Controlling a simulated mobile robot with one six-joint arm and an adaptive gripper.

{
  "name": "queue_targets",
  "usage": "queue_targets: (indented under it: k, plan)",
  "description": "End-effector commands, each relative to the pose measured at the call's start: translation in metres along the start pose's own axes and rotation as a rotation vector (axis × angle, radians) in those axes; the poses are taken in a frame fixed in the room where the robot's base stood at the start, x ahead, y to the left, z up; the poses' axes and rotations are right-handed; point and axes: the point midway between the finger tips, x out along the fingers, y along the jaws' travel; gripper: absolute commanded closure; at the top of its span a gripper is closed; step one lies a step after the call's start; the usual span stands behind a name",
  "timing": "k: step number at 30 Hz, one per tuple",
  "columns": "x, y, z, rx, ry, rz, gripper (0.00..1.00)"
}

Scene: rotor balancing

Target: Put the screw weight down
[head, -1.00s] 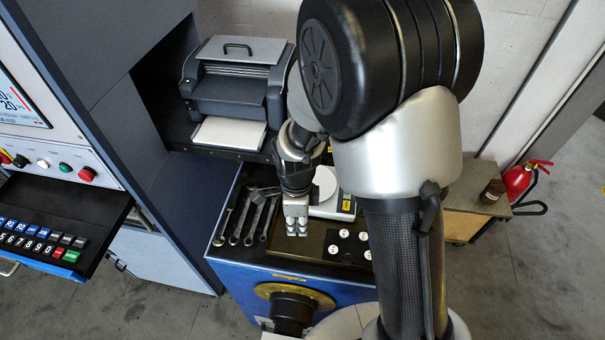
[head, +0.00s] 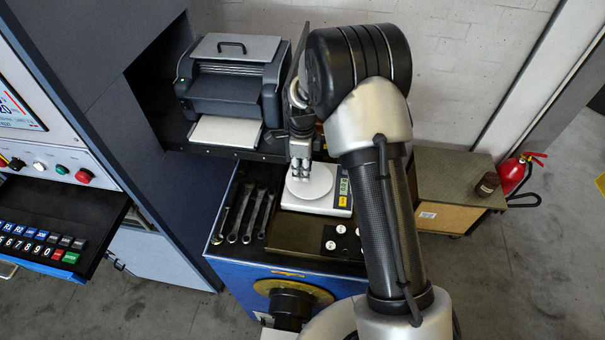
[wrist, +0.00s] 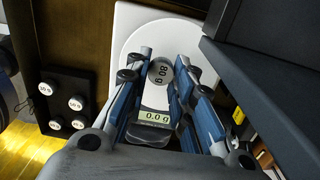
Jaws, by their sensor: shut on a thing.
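My gripper (head: 300,172) is over the round white pan of the scale (head: 325,195) on the blue cabinet. In the wrist view my gripper (wrist: 160,75) is shut on the screw weight (wrist: 161,73), a grey round piece marked "80 g". The weight sits between the fingertips, over the scale's pan (wrist: 132,45). The scale's display (wrist: 153,115) reads 0.0 g. Whether the weight touches the pan cannot be told. In the head view the weight is hidden by the fingers.
A black block (wrist: 66,103) with several white-topped weights lies beside the scale. Several wrenches (head: 250,215) lie to the left. A printer (head: 232,85) stands behind on a dark shelf. A dark panel (wrist: 265,80) is close to my gripper in the wrist view.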

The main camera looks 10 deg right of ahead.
Motion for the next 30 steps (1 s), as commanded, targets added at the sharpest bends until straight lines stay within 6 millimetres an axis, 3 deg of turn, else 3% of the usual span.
queue_targets:
  k: [4,11,23,24,30]
  plan:
    - [0.004,-0.004,0.0,0.0,0.001,0.002,1.0]
    - [0.034,-0.004,0.0,0.0,0.001,0.002,1.0]
    - [0.04,-0.004,0.0,0.0,0.0,0.0,1.0]
    - [0.039,-0.004,0.0,0.0,0.0,0.0,0.75]
    - [0.038,-0.004,0.0,0.0,0.0,0.0,0.62]
